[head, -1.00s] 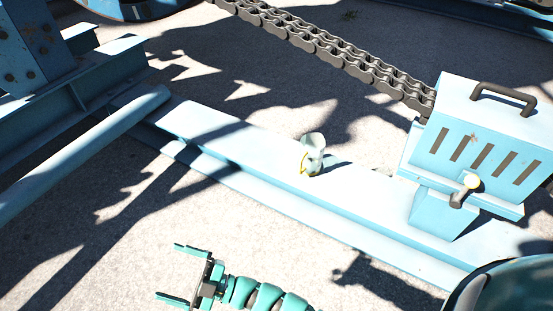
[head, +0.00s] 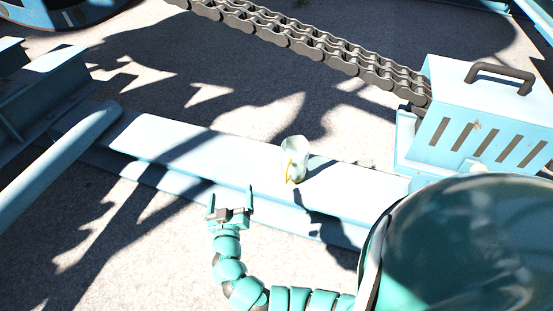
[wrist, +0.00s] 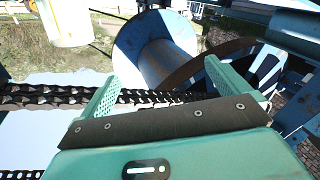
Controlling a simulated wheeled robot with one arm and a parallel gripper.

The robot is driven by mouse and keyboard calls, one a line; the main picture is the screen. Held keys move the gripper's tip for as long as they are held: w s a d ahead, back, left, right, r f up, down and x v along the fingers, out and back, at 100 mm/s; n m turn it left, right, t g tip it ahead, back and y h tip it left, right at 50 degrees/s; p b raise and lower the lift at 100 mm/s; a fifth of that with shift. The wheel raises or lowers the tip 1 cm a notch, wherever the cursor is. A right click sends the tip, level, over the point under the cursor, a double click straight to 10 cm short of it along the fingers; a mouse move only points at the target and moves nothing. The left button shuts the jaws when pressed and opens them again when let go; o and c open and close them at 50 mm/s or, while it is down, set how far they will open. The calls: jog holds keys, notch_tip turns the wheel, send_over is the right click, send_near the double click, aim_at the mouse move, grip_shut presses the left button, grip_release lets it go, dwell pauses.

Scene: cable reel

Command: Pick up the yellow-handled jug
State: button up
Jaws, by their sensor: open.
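The jug (head: 294,158) is small and whitish with a yellow handle. It stands upright on the pale blue beam (head: 175,150) in the head view, its handle facing the near side. My gripper (head: 230,196) is open and empty at the near edge of the beam, to the left of the jug and nearer, apart from it. In the wrist view the two green fingers (wrist: 178,84) are spread with nothing between them. A pale cylinder (wrist: 68,22) is cut off at the top left there; I cannot tell if it is the jug.
A blue slotted housing (head: 480,120) with a dark handle stands at the right end of the beam. A heavy chain (head: 310,45) runs behind it. A blue reel (wrist: 160,50) shows in the wrist view. A blue tube (head: 60,155) lies left.

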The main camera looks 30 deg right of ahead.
jog(key=s+d+m+g+h, duration=0.5)
jog(key=s+d+m+h, duration=0.1)
jog(key=d+m, duration=0.35)
jog(key=b, duration=0.3)
send_near(290, 158)
jog(key=x, duration=0.5)
jog(key=shift+d+f, duration=0.15)
jog(key=shift+f, duration=0.15)
jog(key=shift+b+x, duration=1.35)
jog(key=shift+x, duration=1.55)
jog(key=shift+r, duration=0.1)
jog(key=c, duration=1.3)
jog(key=shift+r, duration=0.1)
